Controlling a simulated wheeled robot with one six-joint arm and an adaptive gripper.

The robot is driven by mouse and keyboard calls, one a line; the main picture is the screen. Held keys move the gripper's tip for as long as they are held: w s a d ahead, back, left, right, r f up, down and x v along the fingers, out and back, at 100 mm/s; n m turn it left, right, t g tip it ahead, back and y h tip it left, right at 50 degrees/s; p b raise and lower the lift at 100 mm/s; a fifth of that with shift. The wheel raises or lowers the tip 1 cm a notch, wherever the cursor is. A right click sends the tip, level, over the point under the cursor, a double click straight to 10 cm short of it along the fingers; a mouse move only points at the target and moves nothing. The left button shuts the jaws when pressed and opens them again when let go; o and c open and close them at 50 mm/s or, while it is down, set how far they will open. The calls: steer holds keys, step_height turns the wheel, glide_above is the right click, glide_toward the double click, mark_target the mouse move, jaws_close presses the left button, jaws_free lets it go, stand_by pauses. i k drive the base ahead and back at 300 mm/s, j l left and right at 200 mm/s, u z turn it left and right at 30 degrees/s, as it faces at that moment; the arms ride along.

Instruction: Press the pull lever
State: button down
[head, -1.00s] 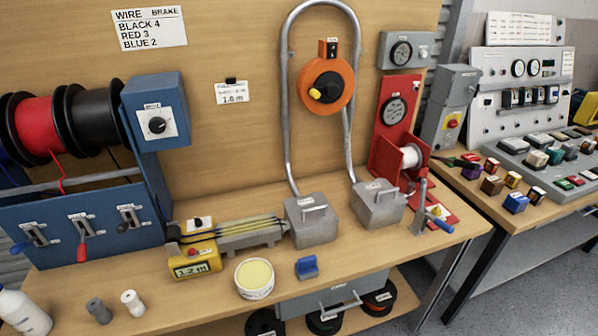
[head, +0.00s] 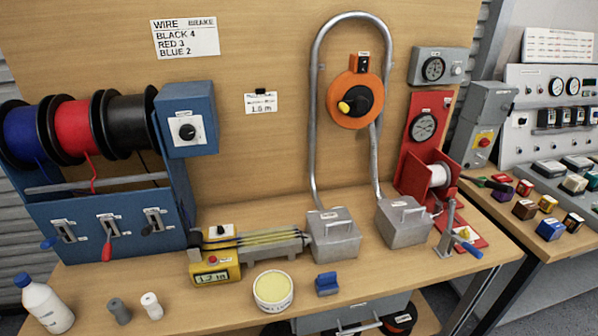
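A grey lever post (head: 449,226) with a blue-tipped handle (head: 469,249) and a yellow part stands at the right end of the bench, in front of the red winch stand (head: 421,150). It looks like the pull lever, but its label is too small to read. The red stand carries a round gauge (head: 423,127) and a white spool (head: 438,174). My gripper is not in view, and nothing touches the lever.
The wooden bench (head: 385,272) holds two grey lidded boxes (head: 333,238) joined by a bent conduit, a yellow length meter (head: 213,266), a tub (head: 273,291), a blue block (head: 327,284) and a white bottle (head: 46,304). A blue spool rack (head: 85,228) stands left. A second table is right.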

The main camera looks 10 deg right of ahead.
mark_target(496, 186)
steer(key=i+l, duration=0.1)
steer(key=i, duration=0.35)
steer(key=i+l+u, duration=0.1)
steer(key=i, duration=0.4)
steer(key=i+l, duration=0.2)
steer(key=i, duration=0.25)
